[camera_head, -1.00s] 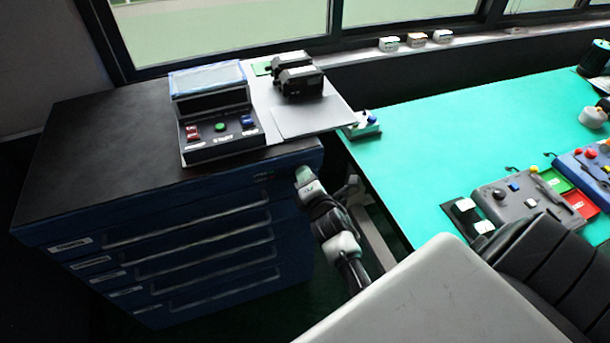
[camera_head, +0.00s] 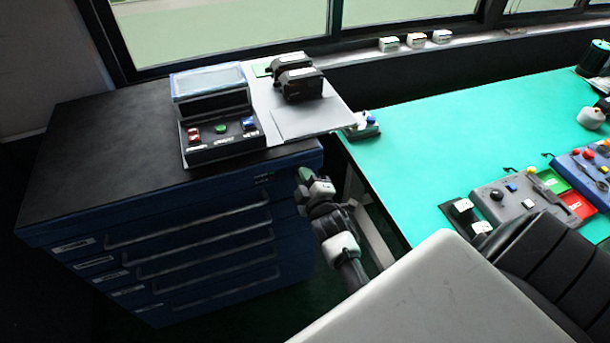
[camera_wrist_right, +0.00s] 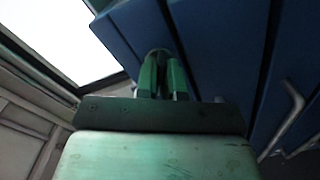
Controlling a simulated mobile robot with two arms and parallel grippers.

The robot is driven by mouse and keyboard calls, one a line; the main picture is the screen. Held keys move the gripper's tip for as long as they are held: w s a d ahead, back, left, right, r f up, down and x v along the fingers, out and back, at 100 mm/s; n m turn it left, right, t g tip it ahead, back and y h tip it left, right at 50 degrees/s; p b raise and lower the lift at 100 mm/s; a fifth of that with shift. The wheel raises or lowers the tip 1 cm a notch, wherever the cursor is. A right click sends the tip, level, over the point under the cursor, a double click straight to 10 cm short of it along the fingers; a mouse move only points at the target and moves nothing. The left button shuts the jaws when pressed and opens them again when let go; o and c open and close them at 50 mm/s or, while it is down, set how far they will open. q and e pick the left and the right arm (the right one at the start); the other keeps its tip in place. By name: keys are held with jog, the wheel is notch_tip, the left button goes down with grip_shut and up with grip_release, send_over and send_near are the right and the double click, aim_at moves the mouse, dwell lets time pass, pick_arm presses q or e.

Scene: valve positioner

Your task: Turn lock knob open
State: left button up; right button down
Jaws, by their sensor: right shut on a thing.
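The blue drawer cabinet (camera_head: 180,250) stands at the left in the head view. My right gripper (camera_head: 304,176) is at the upper right of its front, beside the end of the top drawer. In the right wrist view, the green fingers of my right gripper (camera_wrist_right: 162,72) are closed together on the lock knob (camera_wrist_right: 161,54), against the blue cabinet front (camera_wrist_right: 225,50). Only a small dark part of the knob shows between the fingertips. In the head view the knob is hidden by my gripper. My left gripper is not in view.
A control box (camera_head: 215,120) and a grey plate (camera_head: 305,120) with a black device (camera_head: 298,82) sit on the cabinet top. The plate overhangs its right edge. A green-topped table (camera_head: 430,140) stands to the right, close to my right arm. Drawer handles (camera_head: 190,220) stick out in front.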

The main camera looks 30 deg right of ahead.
jog(key=shift+m, duration=1.6)
jog(key=c, duration=1.2)
grip_release()
jog(key=shift+c, duration=0.2)
jog(key=b+v, duration=0.1)
jog(key=v, duration=0.9)
jog(key=shift+s, duration=0.4)
jog(key=shift+f, duration=0.1)
